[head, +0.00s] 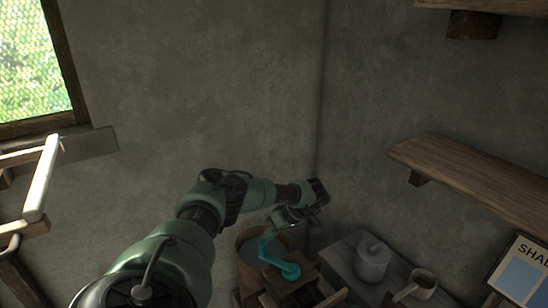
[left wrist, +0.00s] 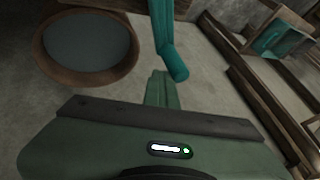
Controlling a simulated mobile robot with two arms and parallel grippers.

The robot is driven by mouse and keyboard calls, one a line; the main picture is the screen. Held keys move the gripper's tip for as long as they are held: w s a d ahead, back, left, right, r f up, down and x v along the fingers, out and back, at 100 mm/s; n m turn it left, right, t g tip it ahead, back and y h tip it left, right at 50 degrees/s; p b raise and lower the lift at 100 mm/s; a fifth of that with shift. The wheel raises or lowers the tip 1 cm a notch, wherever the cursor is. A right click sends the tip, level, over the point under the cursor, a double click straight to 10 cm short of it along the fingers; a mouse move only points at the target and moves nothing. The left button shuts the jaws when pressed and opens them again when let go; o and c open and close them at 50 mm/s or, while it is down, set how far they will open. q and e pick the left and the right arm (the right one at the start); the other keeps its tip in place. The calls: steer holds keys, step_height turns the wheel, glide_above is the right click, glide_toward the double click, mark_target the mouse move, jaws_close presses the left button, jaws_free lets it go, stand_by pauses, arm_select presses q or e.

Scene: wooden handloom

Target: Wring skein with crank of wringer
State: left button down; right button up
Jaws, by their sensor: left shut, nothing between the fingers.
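A teal bent bar that looks like the crank (head: 282,266) stands at the wooden wringer (head: 270,299), low in the head view. In the left wrist view the teal bar (left wrist: 163,35) hangs down just beyond my fingertips. My left gripper (head: 278,225) is above the crank. In the left wrist view its fingers (left wrist: 158,78) are shut and empty, close to the bar's lower end; I cannot tell whether they touch. Another teal piece (left wrist: 280,42), perhaps the skein, lies in the wooden frame at right. My right gripper is not in view.
A round tub (left wrist: 48,62) with grey liquid stands beside the wringer. A lidded grey pot (head: 372,262) and a mug (head: 424,280) stand on a bench to the right. A wooden shelf (head: 470,170) juts from the right wall. A wooden frame (head: 42,180) is at far left.

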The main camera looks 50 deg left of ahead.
arm_select(q)
steer(key=s+d+n+g+h+p, duration=0.1)
steer(key=s+d+n+h+p, duration=0.1)
steer(key=s+d+n+p, duration=0.2)
steer(key=shift+s, duration=1.5)
